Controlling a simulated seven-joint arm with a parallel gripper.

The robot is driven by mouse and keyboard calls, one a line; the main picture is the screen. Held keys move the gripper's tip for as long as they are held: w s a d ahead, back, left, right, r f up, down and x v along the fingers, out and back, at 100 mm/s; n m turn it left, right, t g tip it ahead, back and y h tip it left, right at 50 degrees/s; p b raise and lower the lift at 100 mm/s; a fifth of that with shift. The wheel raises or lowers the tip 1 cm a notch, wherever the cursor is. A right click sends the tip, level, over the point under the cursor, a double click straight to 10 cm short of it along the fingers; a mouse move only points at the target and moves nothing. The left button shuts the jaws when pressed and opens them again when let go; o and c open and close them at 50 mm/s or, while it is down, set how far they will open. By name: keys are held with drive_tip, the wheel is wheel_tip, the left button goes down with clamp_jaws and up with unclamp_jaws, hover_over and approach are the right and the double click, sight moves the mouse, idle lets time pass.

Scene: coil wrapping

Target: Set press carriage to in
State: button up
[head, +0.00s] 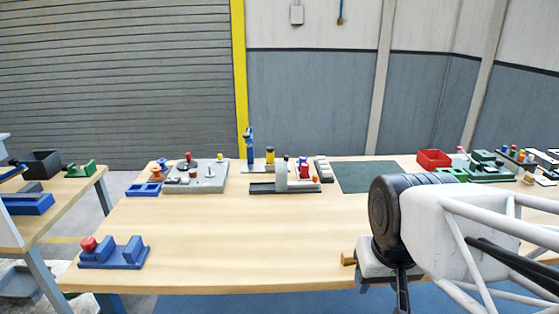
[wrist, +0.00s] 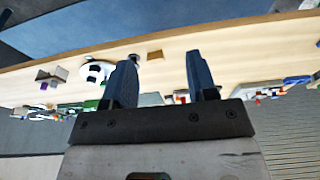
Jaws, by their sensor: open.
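I cannot tell for certain which fixture is the press. A grey fixture with a dark base and a raised upright block (head: 281,176) stands at the back middle of the table in the head view. A blue fixture with a red knob (head: 113,253) and two raised blocks sits at the front left. My gripper (wrist: 162,57) is open and empty in the wrist view, its two dark blue fingers apart. In the head view my arm is at the right front, well away from both fixtures, and it hides part of the table.
A grey board with knobs (head: 195,177) stands at the back left beside a blue tray (head: 144,190). A dark green mat (head: 366,177), a red bin (head: 433,158) and green fixtures (head: 486,168) lie at the back right. The table's (head: 225,240) front middle is clear.

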drive_tip(key=w+r, duration=0.4)
drive_tip(key=w, duration=0.7)
drive_tip(key=w+r, duration=0.4)
drive_tip(key=w, duration=0.6)
drive_tip(key=m+t, duration=0.2)
hover_over(286, 156)
drive_tip(key=s, duration=0.3)
wheel_tip(286, 156, down, 21)
drive_tip(key=shift+w+a+h, duration=0.15)
drive_tip(key=shift+a+h, duration=0.15)
drive_tip(key=shift+h, duration=0.1)
drive_tip(key=shift+x, duration=3.85)
